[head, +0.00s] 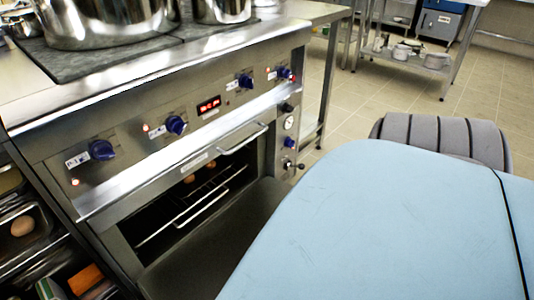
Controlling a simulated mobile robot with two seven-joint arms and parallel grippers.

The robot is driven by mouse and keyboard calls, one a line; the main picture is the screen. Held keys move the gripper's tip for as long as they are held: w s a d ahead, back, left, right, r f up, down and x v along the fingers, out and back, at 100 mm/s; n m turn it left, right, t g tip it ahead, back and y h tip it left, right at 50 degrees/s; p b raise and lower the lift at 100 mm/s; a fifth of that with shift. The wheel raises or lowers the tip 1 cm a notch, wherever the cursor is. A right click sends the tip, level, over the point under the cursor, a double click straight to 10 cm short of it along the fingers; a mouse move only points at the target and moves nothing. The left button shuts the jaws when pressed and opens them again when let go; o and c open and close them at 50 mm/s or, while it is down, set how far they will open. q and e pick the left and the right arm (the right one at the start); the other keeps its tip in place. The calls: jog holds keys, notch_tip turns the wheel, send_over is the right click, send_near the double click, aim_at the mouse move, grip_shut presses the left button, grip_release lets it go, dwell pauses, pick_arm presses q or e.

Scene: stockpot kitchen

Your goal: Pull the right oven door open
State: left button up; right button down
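The oven (200,180) is set in the front of a steel range, under a row of blue knobs. Its cavity shows dark, with wire racks and a few small round brownish items inside. A dark flat panel (215,245) extends outward from the bottom of the opening and looks like a lowered oven door. A bright bar handle (243,139) shows at the upper right of the opening. I cannot tell what it is fixed to. The panel's right part is hidden behind my own body. Neither gripper is in view.
Large steel pots (108,20) stand on the dark cooktop. Open shelves (30,235) with food trays are at the lower left. A steel table (425,55) with pots on its lower shelf stands at the back right. Tiled floor (350,105) is clear between.

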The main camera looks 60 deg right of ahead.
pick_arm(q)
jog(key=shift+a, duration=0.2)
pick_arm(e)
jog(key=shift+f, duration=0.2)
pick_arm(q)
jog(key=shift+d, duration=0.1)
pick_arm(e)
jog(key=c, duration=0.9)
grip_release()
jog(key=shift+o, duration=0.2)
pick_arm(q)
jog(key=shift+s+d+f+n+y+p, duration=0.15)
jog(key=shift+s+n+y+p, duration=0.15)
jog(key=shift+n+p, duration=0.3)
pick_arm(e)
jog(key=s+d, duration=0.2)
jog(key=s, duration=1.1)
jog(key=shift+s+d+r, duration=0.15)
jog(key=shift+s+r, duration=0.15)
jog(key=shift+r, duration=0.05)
